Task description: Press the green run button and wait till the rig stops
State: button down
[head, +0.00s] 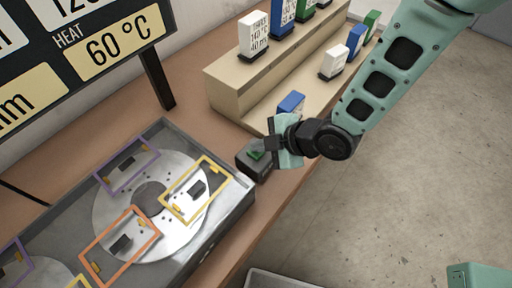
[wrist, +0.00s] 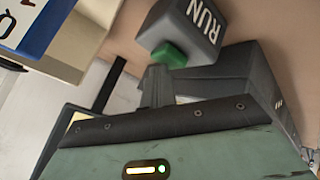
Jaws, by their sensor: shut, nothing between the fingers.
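The green run button (head: 256,155) sits on a dark box (head: 252,169) beside the rig. In the wrist view the box (wrist: 205,22) reads RUN and the green button (wrist: 170,55) faces my gripper. My gripper (head: 268,144) is shut and empty, its tips right by the button. In the wrist view the dark fingertips (wrist: 158,72) overlap the button's lower edge; I cannot tell whether they press it. The rig (head: 222,232) is a grey open tray with a metal disc (head: 182,236). I cannot tell from one moment whether the disc turns.
Coloured frames in purple, orange and yellow (head: 181,215) lie over the disc. A stepped wooden stand (head: 228,92) with white, blue and green blocks stands behind my gripper. A sign (head: 110,45) reads HEAT 60 °C. Open floor (head: 420,180) lies to the right.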

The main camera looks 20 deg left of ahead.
jog(key=shift+r, duration=0.1)
jog(key=shift+r+p, duration=0.5)
jog(key=shift+r, duration=0.35)
jog(key=shift+r+p, duration=1.5)
jog(key=shift+r, duration=1.05)
jog(key=shift+f, duration=0.1)
